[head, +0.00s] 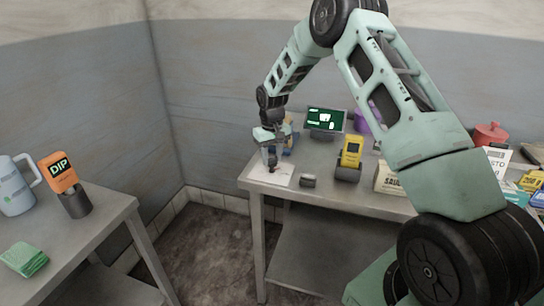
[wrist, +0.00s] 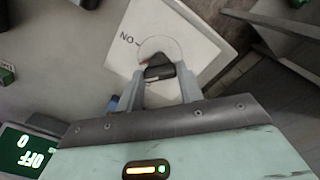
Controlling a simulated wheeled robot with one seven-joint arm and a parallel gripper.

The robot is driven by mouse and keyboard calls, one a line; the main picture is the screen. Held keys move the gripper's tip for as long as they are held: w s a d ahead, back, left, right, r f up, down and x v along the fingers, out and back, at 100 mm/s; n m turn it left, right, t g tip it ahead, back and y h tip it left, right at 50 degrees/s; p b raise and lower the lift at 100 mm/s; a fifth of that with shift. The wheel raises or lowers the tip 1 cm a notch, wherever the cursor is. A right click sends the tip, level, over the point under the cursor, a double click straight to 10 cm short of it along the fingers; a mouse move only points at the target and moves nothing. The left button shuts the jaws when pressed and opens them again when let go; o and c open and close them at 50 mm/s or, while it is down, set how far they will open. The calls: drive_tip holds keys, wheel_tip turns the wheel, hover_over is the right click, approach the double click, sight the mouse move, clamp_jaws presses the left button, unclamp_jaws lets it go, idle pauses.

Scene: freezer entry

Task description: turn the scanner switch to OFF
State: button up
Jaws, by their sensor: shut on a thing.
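The scanner switch is a white plate (head: 284,167) on the metal table at the back. In the wrist view the plate (wrist: 196,35) shows the word ON, upside down, beside a round outline. A dark knob (wrist: 159,71) stands in that outline, with a small reddish-brown part on its upper edge. My gripper (head: 271,163) reaches down over the plate in the head view. In the wrist view my gripper (wrist: 160,76) has one finger on each side of the knob and is shut on it. No OFF mark shows on the plate; my fingers and palm cover its lower part.
A dark screen (head: 326,121) stands behind; its lit display (wrist: 27,150) seems to read OFF in the wrist view. A yellow scanner (head: 351,150) stands in a dark holder to the right. A small dark object (head: 308,181) lies near the table's front edge.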

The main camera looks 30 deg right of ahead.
sight(272, 158)
drive_tip(key=n, duration=0.4)
drive_tip(key=shift+n, duration=2.2)
drive_tip(key=o, duration=1)
drive_tip(key=shift+r, duration=0.15)
wheel_tip(272, 158, up, 17)
drive_tip(key=b, duration=0.2)
drive_tip(key=shift+r+b, duration=0.1)
drive_tip(key=shift+b, duration=0.2)
